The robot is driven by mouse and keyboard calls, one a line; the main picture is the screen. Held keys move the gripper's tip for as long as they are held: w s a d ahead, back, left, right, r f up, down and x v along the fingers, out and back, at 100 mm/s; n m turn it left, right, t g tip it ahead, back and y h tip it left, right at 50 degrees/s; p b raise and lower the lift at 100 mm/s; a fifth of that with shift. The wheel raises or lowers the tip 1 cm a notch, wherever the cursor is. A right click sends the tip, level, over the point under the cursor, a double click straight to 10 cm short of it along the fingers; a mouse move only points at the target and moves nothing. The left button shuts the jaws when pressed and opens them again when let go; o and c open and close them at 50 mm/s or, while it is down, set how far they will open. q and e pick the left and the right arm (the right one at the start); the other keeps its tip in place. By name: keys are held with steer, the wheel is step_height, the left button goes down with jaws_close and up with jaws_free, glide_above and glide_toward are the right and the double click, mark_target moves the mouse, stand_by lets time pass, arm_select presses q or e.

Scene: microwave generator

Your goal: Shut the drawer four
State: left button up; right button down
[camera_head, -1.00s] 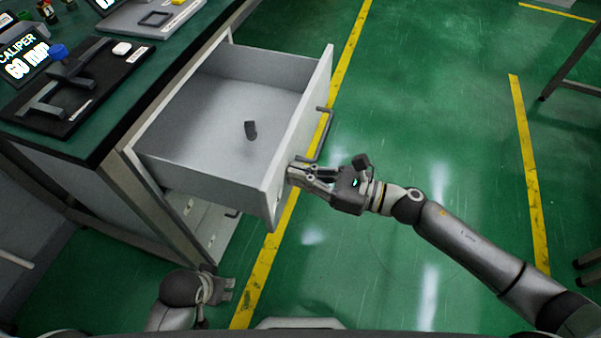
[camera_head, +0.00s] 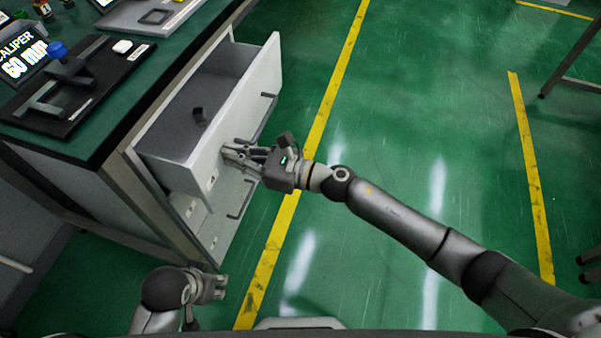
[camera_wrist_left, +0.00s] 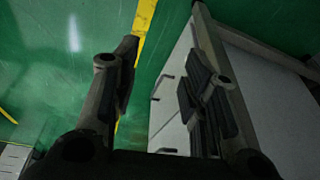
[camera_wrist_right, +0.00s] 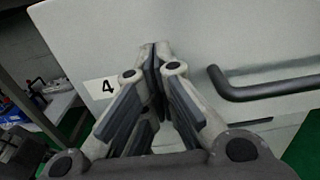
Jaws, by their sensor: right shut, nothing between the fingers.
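Drawer four is the top drawer of the workbench cabinet and stands partly open in the head view, its white front (camera_head: 240,120) facing right. In the right wrist view the shut fingertips (camera_wrist_right: 158,50) are against or very close to the front, between the "4" label (camera_wrist_right: 102,86) and the dark bar handle (camera_wrist_right: 265,88). My left gripper (camera_head: 222,287) is low beside the cabinet; its fingers (camera_wrist_left: 155,85) are apart and empty in the left wrist view.
More drawers with handles (camera_head: 240,200) are below and look closed. The green bench top (camera_head: 105,120) holds a caliper stand (camera_head: 65,85) and a grey tray (camera_head: 150,18). Another table's leg (camera_head: 565,75) stands at upper right.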

steer(key=b+x, duration=0.1)
steer(key=x, duration=0.5)
steer(key=shift+w+a+f, duration=0.1)
steer(key=shift+a+f, duration=0.05)
steer(key=shift+a, duration=0.2)
steer(key=b+x, duration=0.2)
steer(key=x, duration=0.2)
steer(key=shift+w+a, duration=0.15)
steer(key=shift+a, duration=0.25)
steer(key=shift+w+a, duration=0.15)
steer(key=shift+a, duration=0.25)
arm_select(q)
steer(key=r, duration=0.3)
steer(key=shift+s+r+t, duration=0.15)
steer(key=shift+s+t, duration=0.15)
arm_select(e)
steer(key=shift+r, duration=0.25)
steer(key=shift+r, duration=0.1)
